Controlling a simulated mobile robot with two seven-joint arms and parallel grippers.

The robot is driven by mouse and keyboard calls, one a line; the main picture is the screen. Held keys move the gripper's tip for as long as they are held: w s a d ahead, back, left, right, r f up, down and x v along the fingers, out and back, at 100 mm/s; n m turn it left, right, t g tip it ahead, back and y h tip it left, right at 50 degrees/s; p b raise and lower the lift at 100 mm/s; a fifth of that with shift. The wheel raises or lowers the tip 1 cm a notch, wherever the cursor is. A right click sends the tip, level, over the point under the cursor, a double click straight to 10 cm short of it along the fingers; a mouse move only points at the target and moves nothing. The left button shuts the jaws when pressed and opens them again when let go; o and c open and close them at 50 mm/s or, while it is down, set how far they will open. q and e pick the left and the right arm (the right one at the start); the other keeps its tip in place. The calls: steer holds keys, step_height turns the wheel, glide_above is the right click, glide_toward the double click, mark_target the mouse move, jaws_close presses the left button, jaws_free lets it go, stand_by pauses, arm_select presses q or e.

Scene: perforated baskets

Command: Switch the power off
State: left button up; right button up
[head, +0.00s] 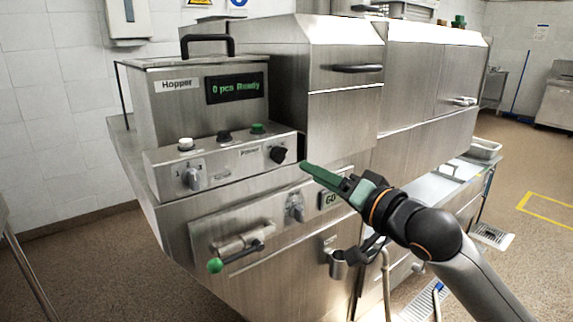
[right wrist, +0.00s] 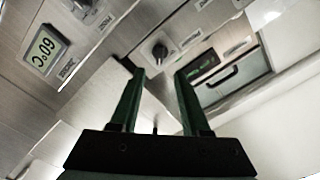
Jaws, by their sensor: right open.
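The power switch is a black rotary knob (head: 279,155) at the right end of the control panel below the hopper box, beside the label "Power". I cannot read its setting. My right gripper (head: 305,166) is just right of and slightly below the knob, its green fingers pointing at the panel. In the right wrist view the right gripper (right wrist: 157,75) has its two fingers apart with nothing between them. A dark knob (right wrist: 159,50) shows just beyond the fingertips, apparently the power knob. My left gripper is not in view.
The panel also has a grey knob (head: 192,178) and several push buttons. Below are another knob (head: 295,208), a temperature display (head: 328,200) and a green-tipped lever (head: 215,265). The hopper display (head: 236,87) is lit and reads "0 pcs Ready". Open floor lies right.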

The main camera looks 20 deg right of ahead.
mark_target(284, 158)
steer(key=x, duration=0.9)
steer(key=shift+w+b, duration=0.1)
steer(key=shift+b, duration=0.2)
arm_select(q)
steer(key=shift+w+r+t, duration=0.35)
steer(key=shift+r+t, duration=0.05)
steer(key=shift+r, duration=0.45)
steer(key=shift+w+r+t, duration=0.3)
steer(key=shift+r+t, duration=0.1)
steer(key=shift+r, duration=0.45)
arm_select(e)
steer(key=shift+w+a, duration=0.2)
steer(key=shift+w, duration=0.05)
steer(key=shift+c, duration=0.2)
steer(key=c, duration=0.6)
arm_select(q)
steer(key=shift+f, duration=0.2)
arm_select(e)
jaws_close()
